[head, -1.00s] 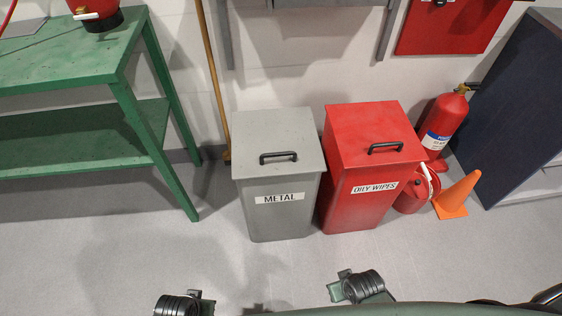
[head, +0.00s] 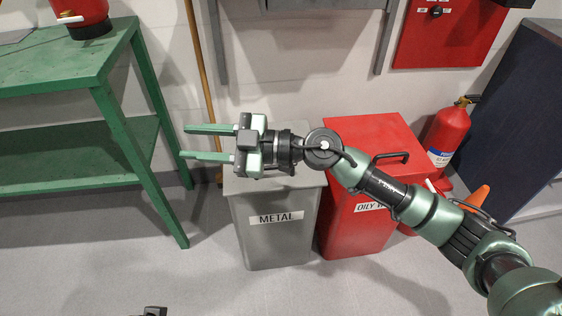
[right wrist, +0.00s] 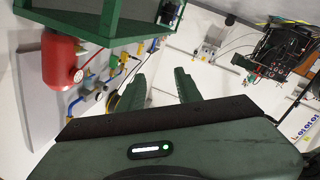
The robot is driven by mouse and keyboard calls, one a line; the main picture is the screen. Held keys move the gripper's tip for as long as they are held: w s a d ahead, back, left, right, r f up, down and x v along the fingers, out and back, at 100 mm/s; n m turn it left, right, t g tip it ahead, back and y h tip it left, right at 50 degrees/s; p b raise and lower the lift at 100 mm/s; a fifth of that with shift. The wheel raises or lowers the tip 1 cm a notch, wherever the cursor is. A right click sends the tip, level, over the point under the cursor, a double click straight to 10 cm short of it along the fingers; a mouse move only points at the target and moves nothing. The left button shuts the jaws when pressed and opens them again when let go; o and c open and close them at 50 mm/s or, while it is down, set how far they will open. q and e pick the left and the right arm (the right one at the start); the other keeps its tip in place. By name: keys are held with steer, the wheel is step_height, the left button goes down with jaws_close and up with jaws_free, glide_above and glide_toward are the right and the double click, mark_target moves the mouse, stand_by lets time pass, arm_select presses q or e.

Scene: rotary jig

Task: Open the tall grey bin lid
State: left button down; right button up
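The tall grey bin (head: 272,238), labelled METAL, stands upright on the floor against the wall. Its lid (head: 240,184) is down; my right wrist hides much of its top, and its black handle is out of sight behind the arm. My right gripper (head: 184,143) reaches in from the right, its fingers pointing left past the lid's left edge. It is open and empty, apparently above lid height. In the right wrist view its two fingers (right wrist: 160,80) are apart with nothing between them.
A red bin (head: 345,232) with a black handle stands close on the right, partly under my arm. Further right are a fire extinguisher (head: 446,138) and an orange cone (head: 478,196). A green bench (head: 100,68) stands left. The floor in front is clear.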

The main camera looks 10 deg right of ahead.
steer(key=w+d+f+m+g+h, duration=0.1)
steer(key=w+d+f+h, duration=0.25)
steer(key=d, duration=0.35)
steer(key=w+d+f+m+h, duration=0.1)
steer(key=w+d+f+h, duration=0.1)
steer(key=d+f+h, duration=0.3)
steer(key=w+d+f+m+g+h, duration=0.1)
steer(key=w+d+f+h, duration=0.2)
steer(key=d+h, duration=0.35)
steer(key=shift+y, duration=0.9)
steer(key=x, duration=0.3)
steer(key=d+b+x, duration=0.1)
steer(key=x, duration=0.2)
steer(key=shift+w+f, duration=0.2)
steer(key=shift+f, duration=0.45)
steer(key=shift+a, duration=0.1)
jaws_close()
